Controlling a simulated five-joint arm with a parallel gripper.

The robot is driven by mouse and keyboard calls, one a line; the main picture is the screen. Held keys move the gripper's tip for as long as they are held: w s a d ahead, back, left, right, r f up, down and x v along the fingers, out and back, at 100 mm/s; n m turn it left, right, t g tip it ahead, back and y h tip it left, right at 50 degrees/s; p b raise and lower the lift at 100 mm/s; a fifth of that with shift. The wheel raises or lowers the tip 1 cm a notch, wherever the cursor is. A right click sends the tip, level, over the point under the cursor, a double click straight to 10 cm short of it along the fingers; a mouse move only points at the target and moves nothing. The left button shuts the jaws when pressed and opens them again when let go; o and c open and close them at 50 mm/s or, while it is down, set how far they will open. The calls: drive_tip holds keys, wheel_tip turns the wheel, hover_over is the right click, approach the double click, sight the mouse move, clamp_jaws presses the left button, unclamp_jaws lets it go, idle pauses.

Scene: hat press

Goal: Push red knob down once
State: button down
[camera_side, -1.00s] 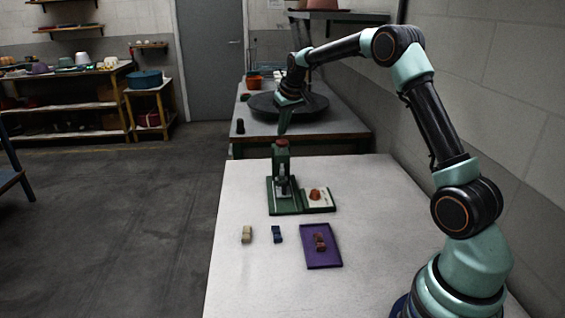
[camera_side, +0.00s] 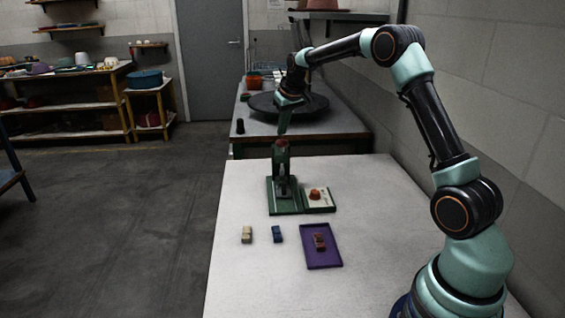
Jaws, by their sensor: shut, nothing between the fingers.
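The green press (camera_side: 281,162) stands upright to the left of the knob, with a reddish top. My gripper (camera_side: 284,129) is shut and empty, pointing down. In the picture it is above the press's top and up and left of the knob, apart from the knob. Its exact height and depth over the press are hard to tell.
In front of the press lie a beige block (camera_side: 247,234), a blue block (camera_side: 278,234) and a purple tray (camera_side: 321,259) holding a reddish-brown block (camera_side: 319,241). The white table (camera_side: 250,285) is otherwise clear. Behind stands another table with a dark round disc (camera_side: 318,106).

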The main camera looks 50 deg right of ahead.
drive_tip(key=shift+f, duration=1.45)
idle(0.4)
drive_tip(key=shift+r, duration=1.65)
wheel_tip(320, 180, up, 7)
idle(4.2)
